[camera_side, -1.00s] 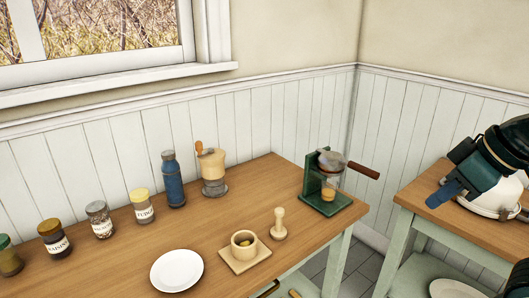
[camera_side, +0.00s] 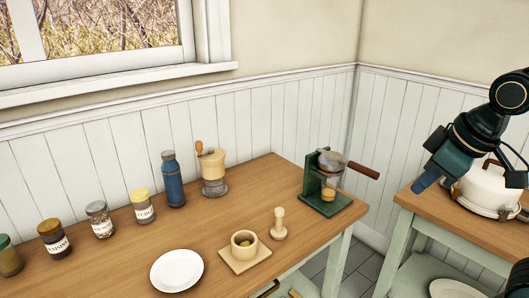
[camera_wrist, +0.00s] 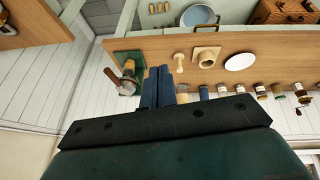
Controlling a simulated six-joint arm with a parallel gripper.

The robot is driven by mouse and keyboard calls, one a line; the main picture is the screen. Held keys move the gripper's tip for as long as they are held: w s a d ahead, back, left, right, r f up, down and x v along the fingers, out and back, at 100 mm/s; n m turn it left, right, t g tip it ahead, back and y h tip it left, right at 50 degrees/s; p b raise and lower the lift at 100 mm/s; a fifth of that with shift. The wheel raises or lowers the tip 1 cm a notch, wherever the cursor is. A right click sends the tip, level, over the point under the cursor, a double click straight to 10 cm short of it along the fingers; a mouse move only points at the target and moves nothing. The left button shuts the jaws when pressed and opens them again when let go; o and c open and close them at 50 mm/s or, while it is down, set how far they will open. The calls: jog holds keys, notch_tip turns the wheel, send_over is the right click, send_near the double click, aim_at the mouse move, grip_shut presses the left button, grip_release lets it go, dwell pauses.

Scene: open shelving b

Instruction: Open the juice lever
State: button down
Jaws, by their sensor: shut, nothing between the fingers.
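The juicer (camera_side: 322,196) stands near the right end of the wooden counter, with a green base and post, a clear cup with orange contents and a metal top. Its lever (camera_side: 364,170) has a dark brown handle that sticks out to the right, sloping slightly down. In the wrist view, which looks upside down, the juicer (camera_wrist: 127,91) is left of my fingers and its lever handle (camera_wrist: 112,76) shows. My gripper (camera_side: 423,184) is shut and empty, right of the lever and apart from it. Its blue fingers (camera_wrist: 157,86) lie together in the wrist view.
A white pot (camera_side: 490,190) stands on the right table below my arm. On the counter are a wooden pestle (camera_side: 279,226), a cup on a board (camera_side: 244,245), a white plate (camera_side: 177,270), a blue bottle (camera_side: 173,182), a grinder (camera_side: 212,172) and several jars. A gap separates counter and table.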

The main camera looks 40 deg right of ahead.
jog(key=w+d+f+n+g+h, duration=0.1)
jog(key=w+d+f+n+h, duration=0.2)
jog(key=w, duration=0.4)
jog(key=w+d+f+n+g+h, duration=0.2)
jog(key=w+d+n, duration=0.15)
jog(key=w, duration=0.35)
jog(key=w+d+f+n+g+h, duration=0.1)
jog(key=w+f+n+g+h, duration=0.1)
jog(key=w+f+n+h, duration=0.4)
jog(key=shift+w+d+f+n, duration=0.15)
jog(key=shift+w+f+n, duration=1.05)
jog(key=shift+f+n, duration=1.15)
jog(key=shift+f, duration=0.25)
jog(key=d+f, duration=0.1)
jog(key=d, duration=0.8)
jog(key=shift+d+m, duration=0.2)
jog(key=shift+m, duration=0.1)
jog(key=shift+r, duration=0.15)
